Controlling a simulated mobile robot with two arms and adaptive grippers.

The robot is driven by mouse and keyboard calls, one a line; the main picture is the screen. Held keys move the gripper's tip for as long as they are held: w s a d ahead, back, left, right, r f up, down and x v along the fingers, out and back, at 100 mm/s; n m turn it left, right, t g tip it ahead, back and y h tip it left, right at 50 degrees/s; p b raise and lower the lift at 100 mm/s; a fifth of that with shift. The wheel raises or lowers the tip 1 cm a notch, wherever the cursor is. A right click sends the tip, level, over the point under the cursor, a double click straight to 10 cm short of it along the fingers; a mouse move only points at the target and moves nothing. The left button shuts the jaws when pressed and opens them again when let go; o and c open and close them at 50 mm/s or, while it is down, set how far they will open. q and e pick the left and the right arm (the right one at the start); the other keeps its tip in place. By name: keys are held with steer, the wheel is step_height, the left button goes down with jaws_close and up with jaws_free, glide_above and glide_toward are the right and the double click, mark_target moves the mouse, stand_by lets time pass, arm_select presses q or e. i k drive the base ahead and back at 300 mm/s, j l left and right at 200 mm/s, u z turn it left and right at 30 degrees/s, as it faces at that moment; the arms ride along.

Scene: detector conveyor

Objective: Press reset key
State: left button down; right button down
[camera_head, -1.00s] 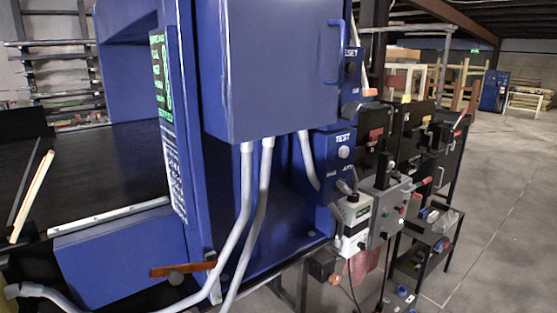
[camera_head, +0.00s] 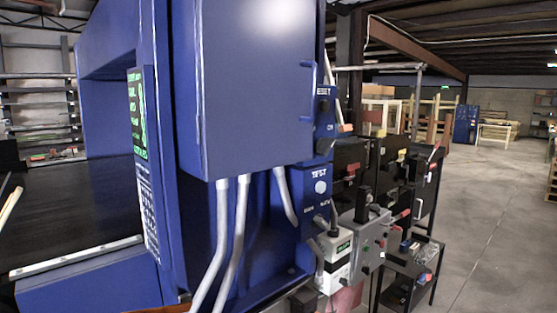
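The box labelled RESET (camera_head: 324,117) is a small blue control box on the right side of the large blue cabinet, about the middle of the camera_head view. A dark round part shows on its face, but whether a key sits in it is too small to tell. Just below it is a blue box labelled TEST (camera_head: 320,187) with a pale round button. Neither of my grippers is in view.
The blue cabinet (camera_head: 257,80) stands close in front, with grey conduits (camera_head: 238,235) below it. A dark conveyor belt (camera_head: 70,215) runs at left. Grey and black boxes (camera_head: 366,240) and a black shelf rack (camera_head: 412,270) stand at right. Open concrete floor (camera_head: 490,215) lies at far right.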

mark_target(324, 106)
steer(key=k+l+u, duration=0.1)
steer(key=l, duration=0.3)
steer(key=k+l, duration=0.1)
steer(key=l, duration=0.3)
steer(key=k+l+u, duration=0.15)
steer(key=l, duration=0.25)
steer(key=i, duration=0.05)
